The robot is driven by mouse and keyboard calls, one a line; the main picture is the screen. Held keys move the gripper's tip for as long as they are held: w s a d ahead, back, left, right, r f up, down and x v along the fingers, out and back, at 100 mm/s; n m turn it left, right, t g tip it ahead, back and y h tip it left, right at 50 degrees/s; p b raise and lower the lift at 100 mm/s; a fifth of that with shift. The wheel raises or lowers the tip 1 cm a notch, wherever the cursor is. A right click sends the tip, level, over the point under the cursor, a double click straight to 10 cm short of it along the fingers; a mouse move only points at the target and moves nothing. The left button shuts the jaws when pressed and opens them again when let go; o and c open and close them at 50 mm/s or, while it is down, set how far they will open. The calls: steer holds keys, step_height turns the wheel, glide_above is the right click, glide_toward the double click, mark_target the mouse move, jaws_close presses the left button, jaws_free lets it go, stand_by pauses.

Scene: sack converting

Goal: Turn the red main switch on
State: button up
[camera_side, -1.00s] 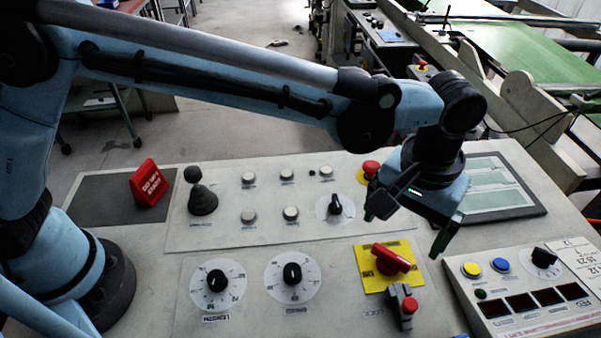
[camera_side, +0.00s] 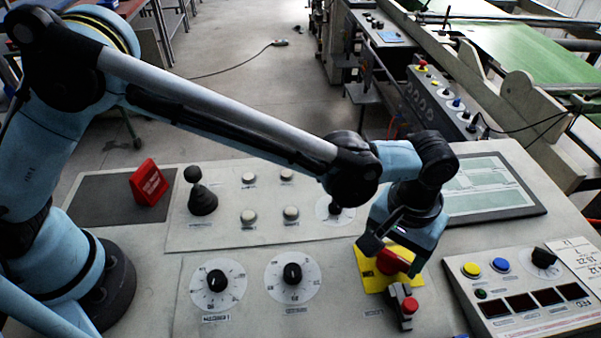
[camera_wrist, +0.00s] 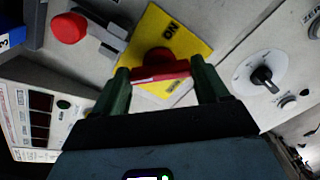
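The red main switch (camera_side: 390,262) sits on a yellow plate (camera_side: 368,274) on the console, partly hidden by my gripper in the side view. In the wrist view the red switch handle (camera_wrist: 160,72) lies crosswise between the two green fingers of my gripper (camera_wrist: 162,82), over the yellow plate (camera_wrist: 190,40). The word ON shows on the plate beyond the switch. The fingers are apart, one near each end of the handle. I cannot tell whether they touch it.
A small grey box with a red button (camera_side: 410,304) stands just in front of the yellow plate. Two black dials (camera_side: 293,273) lie to the left. A button panel (camera_side: 520,290) is at the right. A red sign block (camera_side: 149,184) stands at the far left.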

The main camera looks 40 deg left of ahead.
steer(key=c, duration=0.5)
steer(key=shift+c, duration=0.2)
steer(key=m, duration=0.3)
steer(key=shift+m, duration=0.4)
steer(key=m, duration=0.3)
steer(key=shift+m, duration=0.4)
steer(key=m, duration=0.6)
steer(key=shift+a, duration=0.15)
steer(key=m, duration=0.3)
steer(key=shift+m, duration=0.6)
